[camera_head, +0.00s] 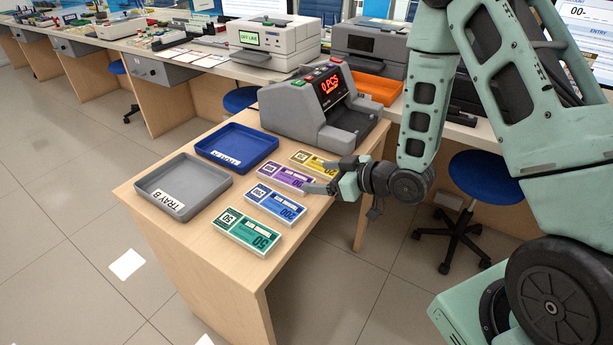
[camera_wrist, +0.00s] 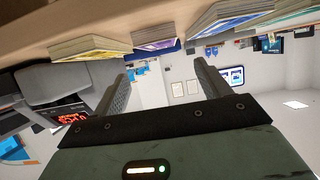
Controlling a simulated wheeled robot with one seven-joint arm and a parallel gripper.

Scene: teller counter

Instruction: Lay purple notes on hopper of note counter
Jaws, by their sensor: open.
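The purple notes (camera_head: 286,176) lie flat on the wooden table, between the yellow notes (camera_head: 313,162) and the blue notes (camera_head: 275,203). They also show at the top of the wrist view (camera_wrist: 153,46). The grey note counter (camera_head: 313,108) stands at the back of the table with a red "0 PCS" display. Its hopper is partly visible on the side facing right. My gripper (camera_head: 322,178) is open and empty, at the right ends of the purple and yellow notes, its fingers apart in the wrist view (camera_wrist: 160,85). I cannot tell whether a finger touches a stack.
Green notes (camera_head: 247,231) lie at the table's front. A grey tray marked TRAY B (camera_head: 206,206) and a blue tray (camera_head: 267,150) stand to the left, both empty. Behind are a white printer (camera_head: 274,43), an orange tray (camera_head: 377,89) and a blue stool (camera_head: 485,177).

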